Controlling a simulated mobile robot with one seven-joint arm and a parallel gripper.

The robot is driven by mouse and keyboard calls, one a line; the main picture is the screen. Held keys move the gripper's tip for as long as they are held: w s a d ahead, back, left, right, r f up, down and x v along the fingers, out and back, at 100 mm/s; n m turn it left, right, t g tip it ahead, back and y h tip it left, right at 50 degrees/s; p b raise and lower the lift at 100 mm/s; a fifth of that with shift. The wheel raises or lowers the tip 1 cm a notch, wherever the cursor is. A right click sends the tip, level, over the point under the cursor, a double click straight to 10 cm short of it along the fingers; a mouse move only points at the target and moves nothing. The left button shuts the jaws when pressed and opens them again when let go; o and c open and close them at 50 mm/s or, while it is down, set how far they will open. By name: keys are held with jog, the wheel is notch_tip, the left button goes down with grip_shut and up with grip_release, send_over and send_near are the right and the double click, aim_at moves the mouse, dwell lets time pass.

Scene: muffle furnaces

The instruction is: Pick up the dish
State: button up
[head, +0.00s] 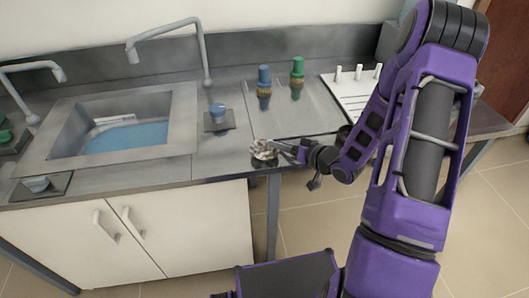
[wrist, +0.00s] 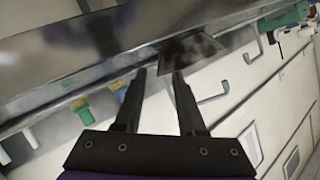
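A small blue bowl-like dish (head: 218,109) sits on a dark square pad (head: 212,126) to the right of the sink. A second small bowl (head: 37,184) sits on another dark pad at the left front edge. A small whitish rounded thing (head: 263,148) lies at the counter's front edge, by the end of my arm; I cannot tell what it is. My gripper (wrist: 158,74) is open, its two dark fingers apart with nothing visible between them. In the wrist view a dark square plate (wrist: 196,54) is just beyond the right finger. I cannot make out a dish there.
A sink (head: 125,128) with blue water is at the left, with taps (head: 204,55) behind it. Blue (head: 264,77) and green (head: 297,68) topped fittings and a white rack with pegs (head: 352,92) stand at the back right. Cabinet doors (head: 190,222) are below the counter.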

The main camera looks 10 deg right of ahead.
jog(key=shift+w+a+f, duration=0.2)
jog(key=shift+w+a, duration=0.05)
jog(key=shift+w, duration=0.2)
grip_shut()
dwell(1.1)
